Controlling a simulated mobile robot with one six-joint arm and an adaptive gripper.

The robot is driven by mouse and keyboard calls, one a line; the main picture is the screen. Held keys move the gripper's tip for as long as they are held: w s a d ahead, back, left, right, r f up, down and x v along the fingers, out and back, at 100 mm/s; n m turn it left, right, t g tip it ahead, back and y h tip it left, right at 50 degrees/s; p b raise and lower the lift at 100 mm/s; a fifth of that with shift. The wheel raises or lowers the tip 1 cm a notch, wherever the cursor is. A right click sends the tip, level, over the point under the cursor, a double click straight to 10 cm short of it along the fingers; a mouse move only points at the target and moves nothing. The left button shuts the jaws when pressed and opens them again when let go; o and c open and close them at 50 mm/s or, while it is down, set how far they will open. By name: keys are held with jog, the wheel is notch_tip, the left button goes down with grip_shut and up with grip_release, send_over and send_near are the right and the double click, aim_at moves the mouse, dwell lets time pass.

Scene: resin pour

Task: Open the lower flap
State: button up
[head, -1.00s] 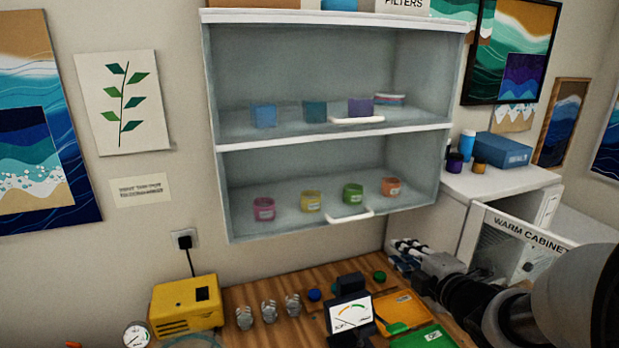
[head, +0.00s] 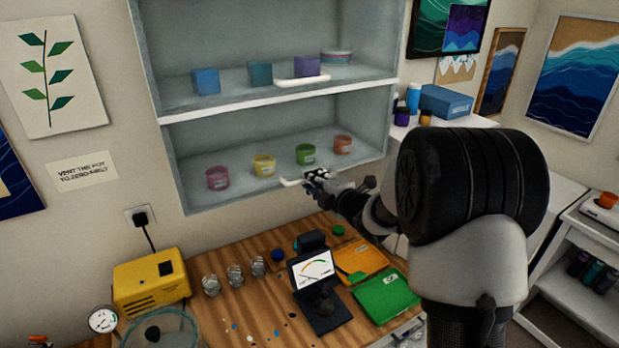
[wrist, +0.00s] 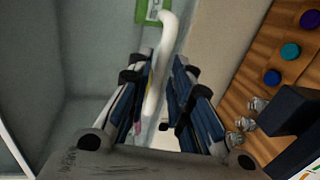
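The lower flap (head: 225,140) is a clear pane across the lower compartment of the wall cabinet, and it looks closed. Its white bar handle (head: 289,183) sits at its bottom edge. My gripper (head: 316,177) is at the right part of this handle and hides some of it. In the wrist view the handle (wrist: 160,70) runs between my two open fingers (wrist: 158,95), with a gap visible to the right finger. Whether the left finger touches it I cannot tell.
Several coloured jars (head: 264,165) stand behind the lower flap. The upper flap has its own white handle (head: 303,80). Below, the wooden bench holds a meter (head: 312,270), a yellow box (head: 150,282), glass jars and orange and green trays (head: 385,298).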

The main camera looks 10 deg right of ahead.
jog(key=shift+x, duration=1.3)
jog(key=shift+c, duration=0.4)
grip_shut()
